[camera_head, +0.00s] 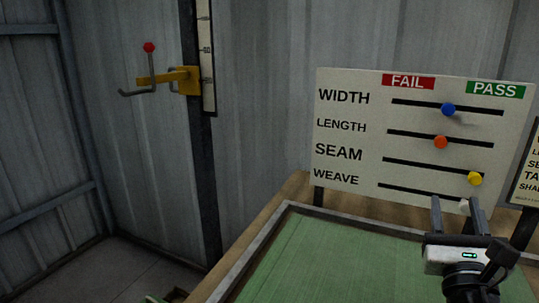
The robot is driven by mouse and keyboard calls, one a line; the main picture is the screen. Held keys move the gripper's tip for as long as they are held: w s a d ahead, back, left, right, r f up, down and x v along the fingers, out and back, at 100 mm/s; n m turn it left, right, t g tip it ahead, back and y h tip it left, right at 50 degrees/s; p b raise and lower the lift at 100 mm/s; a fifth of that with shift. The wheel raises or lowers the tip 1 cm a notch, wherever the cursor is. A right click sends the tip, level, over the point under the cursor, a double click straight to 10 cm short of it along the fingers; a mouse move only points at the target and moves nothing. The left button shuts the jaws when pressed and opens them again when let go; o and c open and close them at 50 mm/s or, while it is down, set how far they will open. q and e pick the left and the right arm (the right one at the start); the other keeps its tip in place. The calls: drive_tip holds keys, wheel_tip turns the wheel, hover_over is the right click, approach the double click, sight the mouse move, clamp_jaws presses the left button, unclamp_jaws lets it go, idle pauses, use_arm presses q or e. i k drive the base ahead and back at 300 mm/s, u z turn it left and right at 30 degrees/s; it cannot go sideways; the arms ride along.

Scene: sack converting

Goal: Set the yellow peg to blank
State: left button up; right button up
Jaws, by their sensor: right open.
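The white board (345,110) stands behind the table, with rows marked WIDTH, LENGTH, SEAM and WEAVE under a red FAIL label (408,82) and a green PASS label (495,90). The yellow peg (474,178) sits near the right end of the SEAM slot (420,166), on the PASS side. My right gripper (456,200) is open just below the yellow peg, fingers pointing up toward the board. A whitish peg (464,207) at the WEAVE slot shows between its fingers, partly hidden; I cannot tell whether they touch it. My left gripper is out of view.
The blue peg (448,109) and orange peg (440,142) sit near the middle of the WIDTH and LENGTH slots. A green-topped table (330,262) lies in front. A second board (527,170) is cut off at right. A yellow bracket (183,80) is on the left post.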

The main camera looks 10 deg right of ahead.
sight(474, 177)
drive_tip(key=k, duration=1.5)
